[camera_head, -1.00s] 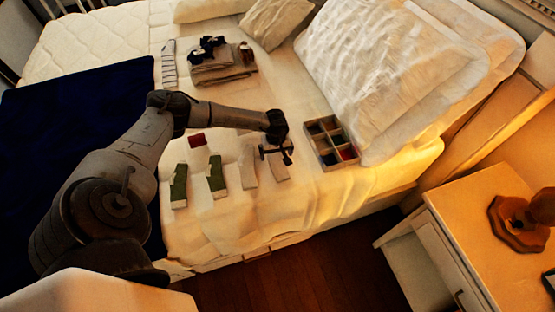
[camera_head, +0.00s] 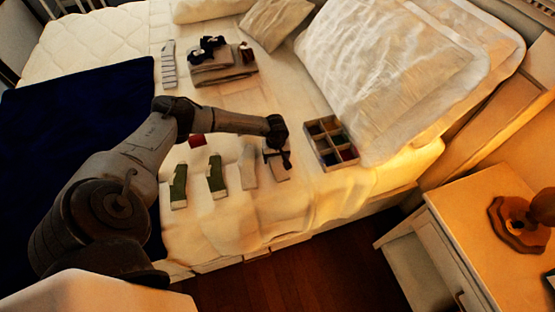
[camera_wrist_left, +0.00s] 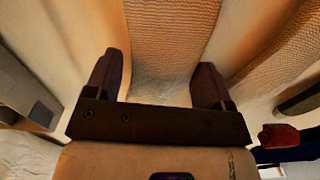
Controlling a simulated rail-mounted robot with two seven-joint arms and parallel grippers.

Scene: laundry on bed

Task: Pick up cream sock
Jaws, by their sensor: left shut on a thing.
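A cream sock (camera_head: 283,174) lies on the bed at the right end of a row of socks, partly hidden by my left gripper. My left gripper (camera_head: 278,163) is down at this sock and shut on it. In the left wrist view the ribbed cream sock (camera_wrist_left: 178,35) lies between the two dark fingers of my left gripper (camera_wrist_left: 158,85). A second cream sock (camera_head: 248,166) lies just to the left and also shows at the right of the left wrist view (camera_wrist_left: 268,60). My right gripper is not in view.
Two green socks (camera_head: 179,187) (camera_head: 216,176) lie further left, with a red item (camera_head: 197,141) behind. A compartment box (camera_head: 318,130) stands close to the right of my gripper. Folded clothes (camera_head: 222,70) and a large pillow (camera_head: 385,70) lie behind. The bed's front edge is near.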

